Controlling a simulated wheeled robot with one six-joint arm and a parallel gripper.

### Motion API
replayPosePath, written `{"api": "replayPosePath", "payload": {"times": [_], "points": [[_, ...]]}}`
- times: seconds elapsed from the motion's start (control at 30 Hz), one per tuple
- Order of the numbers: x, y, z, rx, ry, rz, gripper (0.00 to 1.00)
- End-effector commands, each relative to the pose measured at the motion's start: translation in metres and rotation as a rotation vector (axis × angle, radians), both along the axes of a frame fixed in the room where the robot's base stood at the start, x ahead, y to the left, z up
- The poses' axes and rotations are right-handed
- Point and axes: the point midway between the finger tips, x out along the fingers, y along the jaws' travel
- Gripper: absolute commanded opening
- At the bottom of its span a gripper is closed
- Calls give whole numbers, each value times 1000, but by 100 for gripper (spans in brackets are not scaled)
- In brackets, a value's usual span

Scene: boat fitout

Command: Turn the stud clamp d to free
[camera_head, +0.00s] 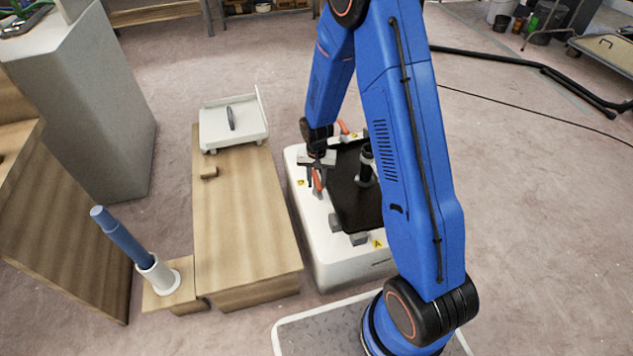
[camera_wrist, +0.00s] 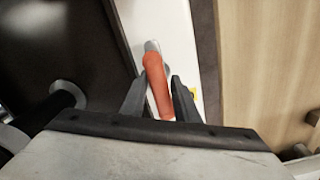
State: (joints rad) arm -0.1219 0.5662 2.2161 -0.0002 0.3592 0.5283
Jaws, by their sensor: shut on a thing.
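The stud clamp beside my gripper has an orange handle (camera_head: 318,180) and sits on the left rim of the white box-like unit (camera_head: 325,245). A yellow label (camera_head: 301,183) is next to it; its letter is too small to read surely. My gripper (camera_head: 315,174) reaches down to this handle. In the wrist view, the orange handle (camera_wrist: 156,82) lies between the two dark fingers (camera_wrist: 160,100), which are shut on it. The handle runs roughly along the white rim. A grey metal end (camera_wrist: 152,46) shows at its far tip. The clamp's base is hidden.
A dark panel (camera_head: 352,205) with a black post (camera_head: 365,168) lies on the unit. Another orange handle (camera_head: 343,128) is at the back, and grey blocks (camera_head: 358,239) are at the front. A wooden bench (camera_head: 240,220) stands close on the left, with a white tray (camera_head: 222,130).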

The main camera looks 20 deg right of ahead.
Motion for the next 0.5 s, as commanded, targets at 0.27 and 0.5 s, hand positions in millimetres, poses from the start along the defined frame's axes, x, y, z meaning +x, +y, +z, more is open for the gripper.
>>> {"api": "replayPosePath", "payload": {"times": [0.27,0.5], "points": [[0,0,0,0,1,-5,6],[0,0,0,0,1,-3,38]]}}
